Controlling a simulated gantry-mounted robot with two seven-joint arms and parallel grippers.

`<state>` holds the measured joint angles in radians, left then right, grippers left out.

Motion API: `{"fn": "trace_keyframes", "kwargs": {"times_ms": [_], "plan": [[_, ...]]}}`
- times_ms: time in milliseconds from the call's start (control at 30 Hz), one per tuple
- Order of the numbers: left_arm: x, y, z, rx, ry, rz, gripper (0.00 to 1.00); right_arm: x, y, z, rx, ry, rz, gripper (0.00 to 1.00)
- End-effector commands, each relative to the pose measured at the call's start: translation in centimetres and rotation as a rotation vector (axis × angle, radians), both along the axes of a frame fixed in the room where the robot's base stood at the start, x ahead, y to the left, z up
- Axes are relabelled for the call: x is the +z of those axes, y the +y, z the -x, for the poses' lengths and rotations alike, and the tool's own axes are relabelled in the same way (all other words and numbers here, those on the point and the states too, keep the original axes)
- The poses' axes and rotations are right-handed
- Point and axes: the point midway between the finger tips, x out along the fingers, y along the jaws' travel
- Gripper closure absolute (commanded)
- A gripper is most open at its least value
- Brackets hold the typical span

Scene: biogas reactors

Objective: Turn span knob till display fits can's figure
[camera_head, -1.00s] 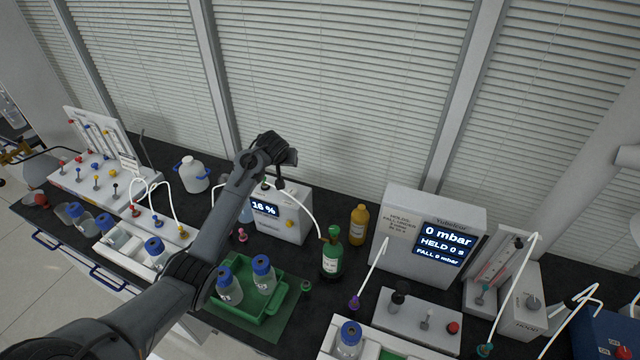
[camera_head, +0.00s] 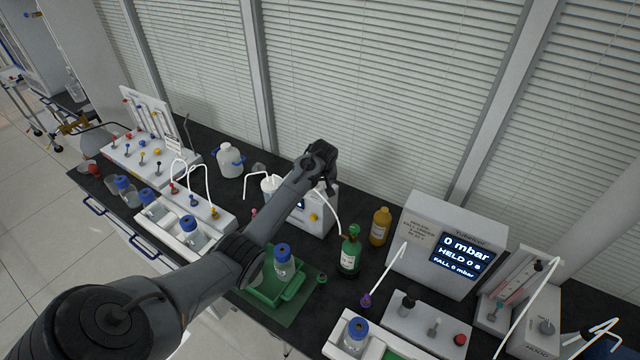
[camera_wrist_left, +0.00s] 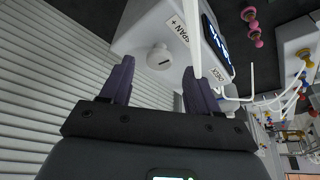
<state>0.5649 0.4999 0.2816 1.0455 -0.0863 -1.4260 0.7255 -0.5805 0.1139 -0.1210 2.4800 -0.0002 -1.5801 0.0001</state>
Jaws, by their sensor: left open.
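The white meter box (camera_head: 322,222) stands at the back of the bench, with my left arm across most of its display. In the left wrist view its dark display (camera_wrist_left: 216,44) is turned sideways and too oblique to read. The round white span knob (camera_wrist_left: 159,58), beside the "SPAN +" label, faces my left gripper (camera_wrist_left: 158,75). The two dark fingers are open, with the knob between and just beyond their tips; contact is not visible. In the head view the left gripper (camera_head: 326,180) is above the box. The green can (camera_head: 349,256) stands right of it; its label is too small to read.
A yellow bottle (camera_head: 380,227) and the larger pressure display box (camera_head: 440,240) stand to the right. A green tray (camera_head: 290,296) with a blue-capped bottle (camera_head: 282,261) lies in front. A white tube (camera_head: 333,209) runs near the gripper.

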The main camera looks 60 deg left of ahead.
Motion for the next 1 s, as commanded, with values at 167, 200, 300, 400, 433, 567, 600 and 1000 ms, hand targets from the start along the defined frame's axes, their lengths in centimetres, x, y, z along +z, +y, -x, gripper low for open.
{"fn": "trace_keyframes", "kwargs": {"times_ms": [167,200,300,400,433,567,600,1000], "plan": [[-1.5,0.6,-0.3,-0.001,0.001,-0.001,0.39,0.0,-0.1,0.0,0.001,0.001,0.003,0.51],[-1.7,0.7,-0.4,-0.001,0.0,-0.001,0.39,-0.1,-0.1,0.0,0.002,0.001,0.003,0.51],[-2.1,0.8,-0.4,-0.001,0.001,-0.001,0.39,-0.1,-0.2,0.0,0.004,0.0,0.007,0.51],[-2.2,0.8,-0.5,-0.001,-0.001,-0.001,0.39,-0.1,-0.3,0.0,0.006,0.0,0.011,0.51],[-2.2,0.9,-0.5,-0.001,-0.001,-0.002,0.39,-0.1,-0.3,0.0,0.006,0.0,0.011,0.51],[-2.2,0.9,-0.5,-0.001,-0.001,-0.002,0.39,-0.1,-0.3,0.0,0.006,0.0,0.012,0.51],[-2.2,0.8,-0.5,-0.001,-0.001,-0.001,0.39,-0.1,-0.3,0.0,0.006,0.0,0.012,0.51],[-2.2,0.8,-0.4,-0.001,0.0,-0.001,0.95,-0.1,-0.2,0.0,0.002,0.0,0.006,0.51]]}}
